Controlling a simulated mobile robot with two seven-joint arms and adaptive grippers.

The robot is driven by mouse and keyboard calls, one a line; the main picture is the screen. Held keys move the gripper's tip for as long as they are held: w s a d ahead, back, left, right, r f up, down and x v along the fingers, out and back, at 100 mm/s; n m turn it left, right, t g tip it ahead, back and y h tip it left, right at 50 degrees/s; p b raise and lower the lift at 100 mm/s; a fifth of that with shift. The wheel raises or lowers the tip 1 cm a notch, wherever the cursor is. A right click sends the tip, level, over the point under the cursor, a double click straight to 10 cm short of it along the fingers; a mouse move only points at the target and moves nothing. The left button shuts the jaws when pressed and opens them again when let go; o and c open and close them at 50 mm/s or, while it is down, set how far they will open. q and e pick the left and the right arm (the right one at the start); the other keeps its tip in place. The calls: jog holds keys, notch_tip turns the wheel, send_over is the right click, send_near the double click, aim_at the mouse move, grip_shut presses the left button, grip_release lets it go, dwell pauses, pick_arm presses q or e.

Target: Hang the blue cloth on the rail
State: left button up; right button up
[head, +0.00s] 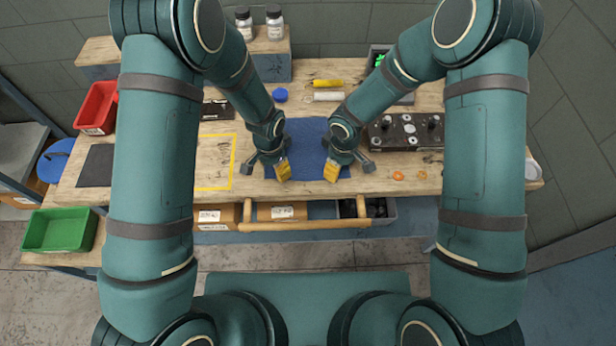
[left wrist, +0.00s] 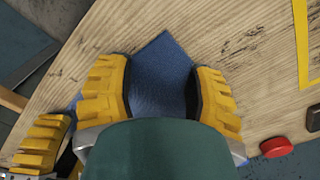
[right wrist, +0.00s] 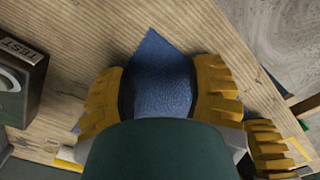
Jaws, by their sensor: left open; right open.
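The blue cloth (head: 306,132) lies flat on the wooden workbench. My left gripper (head: 284,172) is over the cloth's near left corner, and my right gripper (head: 332,171) is over its near right part. Both are open. In the left wrist view the cloth (left wrist: 162,75) shows between the spread yellow fingers. In the right wrist view the cloth (right wrist: 162,70) also shows between the fingers. Whether the fingers touch it, I cannot tell. The wooden rail (head: 305,226) runs along the front of the bench, below the top, and is bare.
A black block with knobs (head: 405,132) stands right of the cloth. A yellow taped outline (head: 232,165) is on the left. Red (head: 97,108) and green (head: 60,230) bins stand further left. Labelled boxes (head: 215,215) and a grey bin (head: 380,210) sit behind the rail.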

pick_arm(q)
jog(key=shift+o, duration=0.2)
jog(key=shift+f, duration=0.2)
pick_arm(e)
jog(key=shift+o, duration=0.3)
jog(key=shift+f, duration=0.15)
pick_arm(q)
jog(key=c, duration=0.5)
pick_arm(e)
jog(key=c, duration=0.5)
pick_arm(q)
jog(key=shift+f, duration=0.1)
grip_shut()
pick_arm(e)
jog(key=shift+f, duration=0.1)
grip_shut()
pick_arm(q)
jog(key=shift+s+a+f, duration=0.1)
jog(key=shift+s+f, duration=0.05)
jog(key=shift+s, duration=0.05)
pick_arm(e)
jog(key=shift+s+d+f, duration=0.1)
jog(key=shift+s+f, duration=0.1)
jog(key=shift+r, duration=0.15)
